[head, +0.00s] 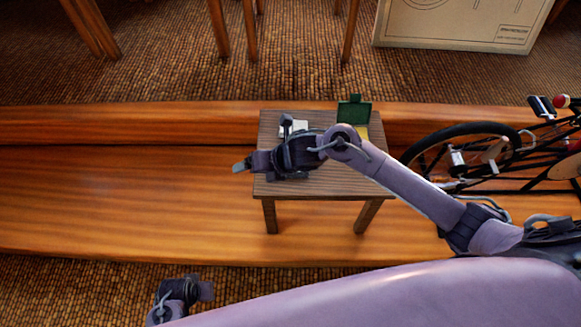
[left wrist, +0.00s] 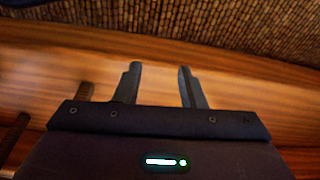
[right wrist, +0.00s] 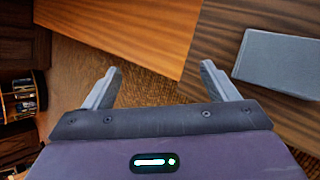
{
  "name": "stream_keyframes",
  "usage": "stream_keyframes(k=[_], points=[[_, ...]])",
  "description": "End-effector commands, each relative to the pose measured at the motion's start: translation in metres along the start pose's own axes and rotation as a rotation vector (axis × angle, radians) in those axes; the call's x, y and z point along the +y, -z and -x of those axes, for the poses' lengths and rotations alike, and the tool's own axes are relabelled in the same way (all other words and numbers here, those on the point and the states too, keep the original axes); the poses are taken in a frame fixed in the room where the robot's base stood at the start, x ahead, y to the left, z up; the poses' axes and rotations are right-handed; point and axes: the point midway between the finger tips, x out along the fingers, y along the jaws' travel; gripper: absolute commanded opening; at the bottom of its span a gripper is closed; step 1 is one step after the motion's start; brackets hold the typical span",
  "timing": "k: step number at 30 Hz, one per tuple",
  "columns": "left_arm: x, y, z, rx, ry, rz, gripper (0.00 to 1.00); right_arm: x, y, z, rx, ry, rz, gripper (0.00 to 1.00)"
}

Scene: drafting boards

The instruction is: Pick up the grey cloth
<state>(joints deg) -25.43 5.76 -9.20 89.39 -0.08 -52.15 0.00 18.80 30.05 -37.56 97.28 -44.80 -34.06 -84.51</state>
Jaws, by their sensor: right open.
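A flat grey slab with straight edges, which looks like the folded grey cloth (right wrist: 278,64), lies on the small table's dark wood at the right of the right wrist view. In the head view a pale flat item (head: 300,126), perhaps the same thing, shows on the table behind my right arm, partly hidden. My right gripper (head: 240,166) is open and empty at the table's left edge, pointing left; its fingers (right wrist: 158,87) are apart from the slab. My left gripper (head: 207,291) is low at the left; its fingers (left wrist: 158,86) are spread with nothing between them.
The small wooden table (head: 318,190) stands on a wooden platform (head: 130,195). A green open-lidded box (head: 354,111) and a yellow item (head: 375,131) are at its back right. A bicycle (head: 470,160) is at the right. The platform left of the table is clear.

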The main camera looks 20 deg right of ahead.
Motion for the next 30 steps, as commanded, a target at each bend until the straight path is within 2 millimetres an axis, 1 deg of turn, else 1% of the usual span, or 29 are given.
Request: stream_keyframes(k=[1, 3, 5, 6, 9, 10, 12, 14, 17, 26, 30], points=[[0.001, -0.011, -0.016, -0.009, -0.001, -0.001, 0.36, -0.013, -0.011, 0.003, 0.041, 0.006, 0.232, 0.80], [0.002, -0.024, -0.034, -0.017, -0.003, -0.003, 0.36, -0.031, -0.016, 0.012, 0.122, 0.000, 0.531, 0.80], [0.003, -0.035, -0.047, -0.023, -0.004, -0.005, 0.36, -0.049, -0.021, 0.023, 0.193, -0.010, 0.750, 0.80], [0.003, -0.041, -0.054, -0.027, -0.004, -0.006, 0.36, -0.062, -0.024, 0.032, 0.239, -0.018, 0.873, 0.80], [0.004, -0.055, -0.069, -0.032, -0.006, -0.008, 0.36, -0.088, -0.032, 0.055, 0.334, -0.047, 1.103, 0.80], [0.004, -0.058, -0.072, -0.034, -0.006, -0.008, 0.36, -0.094, -0.034, 0.061, 0.358, -0.056, 1.152, 0.80], [0.005, -0.063, -0.077, -0.035, -0.006, -0.009, 0.36, -0.105, -0.036, 0.073, 0.400, -0.076, 1.237, 0.80], [0.005, -0.067, -0.080, -0.038, -0.006, -0.009, 0.36, -0.111, -0.037, 0.080, 0.421, -0.090, 1.281, 0.80], [0.005, -0.068, -0.082, -0.037, -0.007, -0.009, 0.36, -0.115, -0.036, 0.080, 0.437, -0.101, 1.311, 0.80], [0.005, -0.069, -0.082, -0.038, -0.006, -0.009, 0.36, -0.119, -0.025, 0.047, 0.435, -0.103, 1.312, 0.80], [0.004, -0.073, -0.084, -0.038, -0.004, -0.008, 0.36, -0.122, -0.019, 0.025, 0.436, -0.103, 1.309, 0.80]])
